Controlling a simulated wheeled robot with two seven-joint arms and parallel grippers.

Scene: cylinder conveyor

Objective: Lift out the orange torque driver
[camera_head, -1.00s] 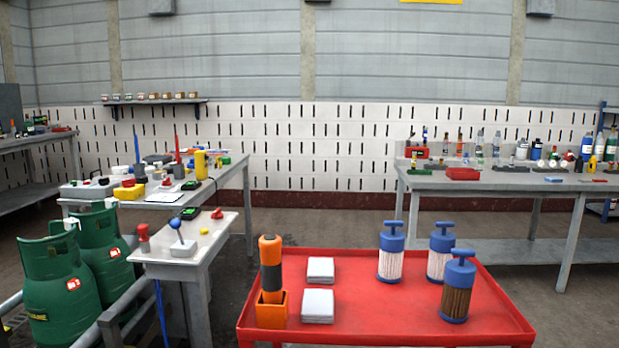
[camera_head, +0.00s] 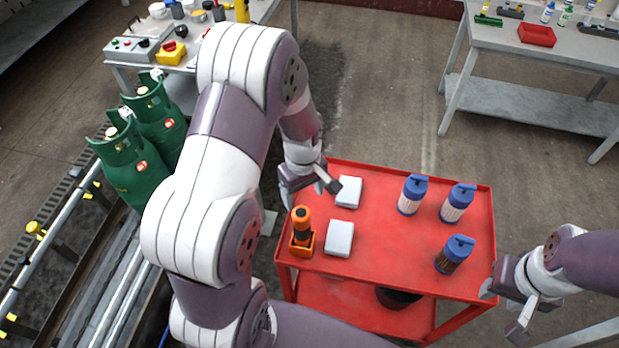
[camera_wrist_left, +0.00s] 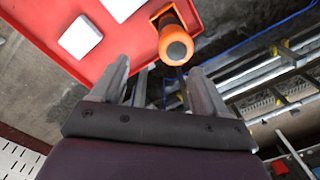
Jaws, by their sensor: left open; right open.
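The orange torque driver (camera_head: 301,217), with dark bands, stands upright in an orange square holder (camera_head: 304,248) at the left end of the red cart top. My left gripper (camera_head: 309,193) is open and empty, above and just behind the driver, at the cart's back left. In the left wrist view the driver (camera_wrist_left: 176,46) shows end-on with its grey round cap, beyond the fingertips of the open left gripper (camera_wrist_left: 158,72) and not between them. My right gripper (camera_head: 506,308) is open and empty off the cart's right edge.
Two white pads (camera_head: 340,238) lie right of the holder on the red cart (camera_head: 385,260). Three blue-capped cylinders (camera_head: 455,254) stand on its right half. The cart's middle front is clear.

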